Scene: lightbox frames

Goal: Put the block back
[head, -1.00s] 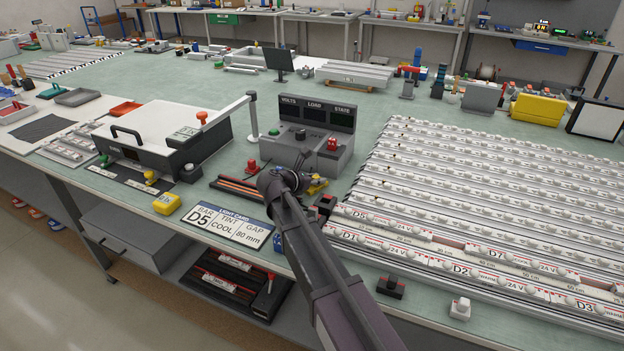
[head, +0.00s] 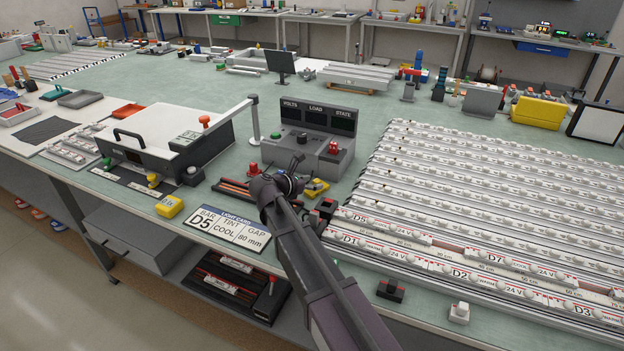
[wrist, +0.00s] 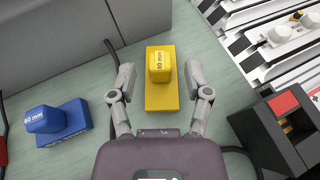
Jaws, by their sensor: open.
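A yellow block (wrist: 160,95) with a raised labelled grip stands on the green bench in the wrist view, its lettering small. The fingers of my gripper (wrist: 159,76) are open, one on each side of the yellow block, with visible gaps to it. The yellow block also shows in the head view (head: 316,187), just right of my gripper (head: 290,180). A blue block (wrist: 58,121) marked 60 mm stands to the left in the wrist view. Another yellow block (head: 168,206) sits near the bench's front edge, left of the light card (head: 228,230), which reads D5, COOL, 80 mm.
A grey console (head: 305,145) with dark displays stands behind my gripper. Rows of white light bars (head: 480,200) fill the right side. A dark red-topped fixture (wrist: 275,130) is close right of my gripper. A white-topped box (head: 165,145) stands left.

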